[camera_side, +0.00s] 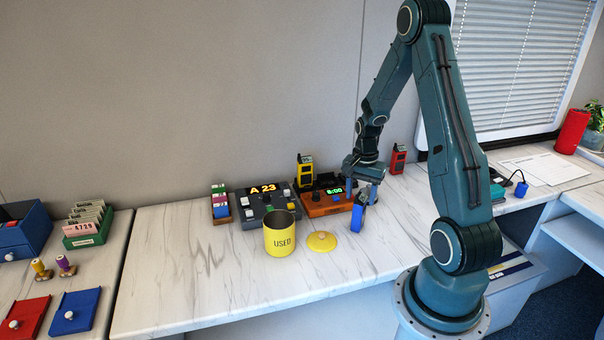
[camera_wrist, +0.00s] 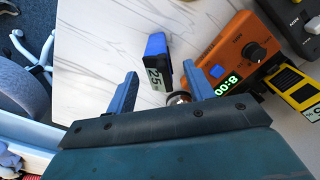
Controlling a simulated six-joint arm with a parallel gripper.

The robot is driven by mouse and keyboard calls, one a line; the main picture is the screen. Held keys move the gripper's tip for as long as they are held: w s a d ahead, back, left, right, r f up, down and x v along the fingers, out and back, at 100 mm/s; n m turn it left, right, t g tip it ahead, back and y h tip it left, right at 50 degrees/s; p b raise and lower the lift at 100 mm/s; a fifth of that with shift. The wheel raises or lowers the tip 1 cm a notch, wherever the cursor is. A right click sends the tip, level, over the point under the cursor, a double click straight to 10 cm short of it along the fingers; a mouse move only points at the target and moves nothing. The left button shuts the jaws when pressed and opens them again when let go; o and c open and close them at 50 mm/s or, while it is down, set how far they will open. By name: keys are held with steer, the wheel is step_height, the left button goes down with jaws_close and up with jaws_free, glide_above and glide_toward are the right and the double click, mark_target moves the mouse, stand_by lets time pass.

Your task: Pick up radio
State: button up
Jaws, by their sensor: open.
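A small blue radio (camera_side: 358,217) is on the white marble-look counter, just right of the orange device. In the wrist view the blue radio (camera_wrist: 156,46) shows a pale label reading 25. My gripper (camera_side: 361,192) is open above it, pointing down. In the wrist view the two blue fingers of my gripper (camera_wrist: 161,73) are apart, and the radio shows beyond and between their tips. No hold on it is visible. A yellow radio (camera_side: 304,174) stands at the orange device and also shows in the wrist view (camera_wrist: 292,88). A red radio (camera_side: 398,159) stands near the wall.
The orange device (camera_side: 326,204) with a green 8:00 display is close to my gripper's left. A grey console (camera_side: 262,207) reads A 23. A yellow USED can (camera_side: 279,239) and its yellow lid (camera_side: 321,241) are in front.

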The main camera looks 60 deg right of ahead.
steer(key=shift+f, duration=1.9)
jaws_close()
steer(key=shift+r, duration=0.15)
step_height(320, 180, up, 20)
steer(key=shift+d, duration=0.1)
